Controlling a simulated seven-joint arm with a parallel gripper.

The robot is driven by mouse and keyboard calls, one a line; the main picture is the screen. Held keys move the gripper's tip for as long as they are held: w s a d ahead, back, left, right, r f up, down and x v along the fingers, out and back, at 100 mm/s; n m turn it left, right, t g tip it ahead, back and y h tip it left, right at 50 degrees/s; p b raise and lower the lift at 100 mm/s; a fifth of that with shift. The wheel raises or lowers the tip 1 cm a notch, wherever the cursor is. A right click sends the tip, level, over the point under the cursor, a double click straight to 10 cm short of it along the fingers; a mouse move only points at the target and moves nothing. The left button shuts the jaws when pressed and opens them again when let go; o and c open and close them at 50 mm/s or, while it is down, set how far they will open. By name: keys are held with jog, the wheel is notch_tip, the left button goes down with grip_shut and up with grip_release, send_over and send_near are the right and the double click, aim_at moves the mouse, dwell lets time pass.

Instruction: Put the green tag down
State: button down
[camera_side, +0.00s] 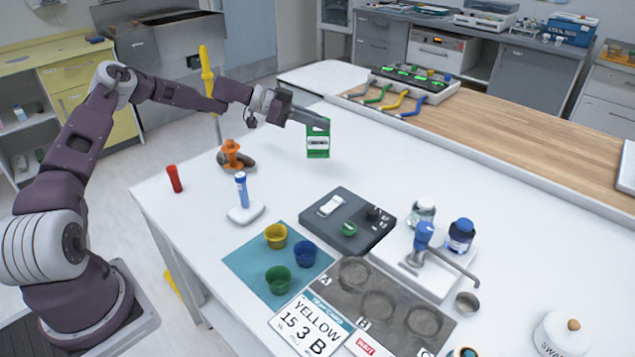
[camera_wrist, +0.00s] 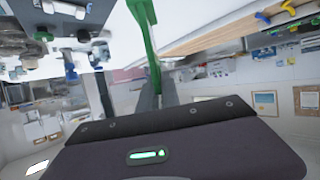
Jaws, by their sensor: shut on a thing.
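The green tag (camera_side: 317,149) is a green rectangular frame with a white label. In the side view it hangs from my gripper (camera_side: 318,122), above the white table top. My gripper is shut on its upper part. In the wrist view the green tag (camera_wrist: 142,14) shows as a green strip at the top, running down to the gripper (camera_wrist: 152,78). The fingertips are partly hidden there. The gap between the tag and the table is hard to judge.
Near the tag are an orange figure (camera_side: 233,155), a blue-capped tube (camera_side: 241,188) on a white stand and a dark tray (camera_side: 345,241). A teal mat (camera_side: 240,262) with cups lies in front. White table (camera_side: 400,165) is bare to the right. Colored hooks (camera_side: 398,102) line the back.

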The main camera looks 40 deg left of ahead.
aim_at(311, 152)
notch_tip(311, 152, down, 10)
jog(key=shift+a+r, duration=0.1)
jog(key=shift+a, duration=0.05)
jog(key=c, duration=1.6)
grip_release()
jog(key=shift+o, duration=0.2)
